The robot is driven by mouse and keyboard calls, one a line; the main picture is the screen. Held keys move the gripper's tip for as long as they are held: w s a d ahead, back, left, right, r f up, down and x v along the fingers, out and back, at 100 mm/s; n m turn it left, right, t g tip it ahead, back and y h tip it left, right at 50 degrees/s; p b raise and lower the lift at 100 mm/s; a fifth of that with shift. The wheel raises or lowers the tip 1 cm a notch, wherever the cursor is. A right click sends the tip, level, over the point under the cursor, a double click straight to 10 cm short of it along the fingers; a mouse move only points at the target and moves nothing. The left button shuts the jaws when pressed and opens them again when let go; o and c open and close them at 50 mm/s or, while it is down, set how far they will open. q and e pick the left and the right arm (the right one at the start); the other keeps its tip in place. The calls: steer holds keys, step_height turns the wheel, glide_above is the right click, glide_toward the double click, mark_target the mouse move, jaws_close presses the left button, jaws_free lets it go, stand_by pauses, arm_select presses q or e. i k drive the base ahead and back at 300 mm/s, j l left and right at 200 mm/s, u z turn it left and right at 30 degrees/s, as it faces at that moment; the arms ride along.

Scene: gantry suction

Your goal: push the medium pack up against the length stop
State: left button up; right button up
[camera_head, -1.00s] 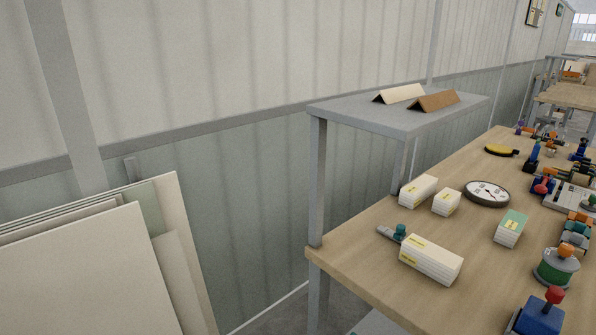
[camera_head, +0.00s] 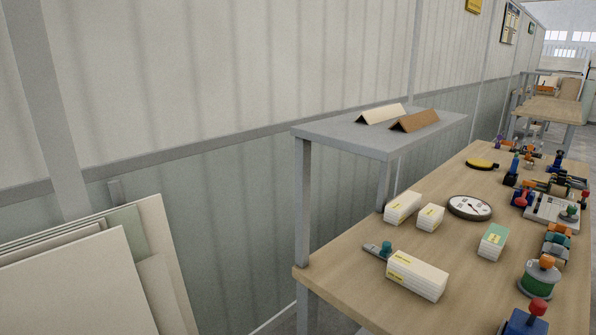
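Three white packs with yellow labels lie on the wooden table in the head view. The largest pack (camera_head: 416,276) is nearest the front left. A mid-sized pack (camera_head: 403,207) lies farther back at the left edge, with the smallest white pack (camera_head: 430,217) close to its right. A grey piece with a teal knob (camera_head: 379,250) lies just behind the largest pack; I cannot tell whether it is the length stop. Neither of my grippers is in view.
The wooden table (camera_head: 345,262) also bears a round dial (camera_head: 469,207), a green-topped pack (camera_head: 493,242), a green spool (camera_head: 539,279) and several tools along the right. A grey shelf (camera_head: 350,137) stands over its left rear. Boards (camera_head: 75,285) lean at the far left.

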mark_target(427, 281)
steer(key=i+l+z, duration=0.1)
steer(key=l, duration=1.45)
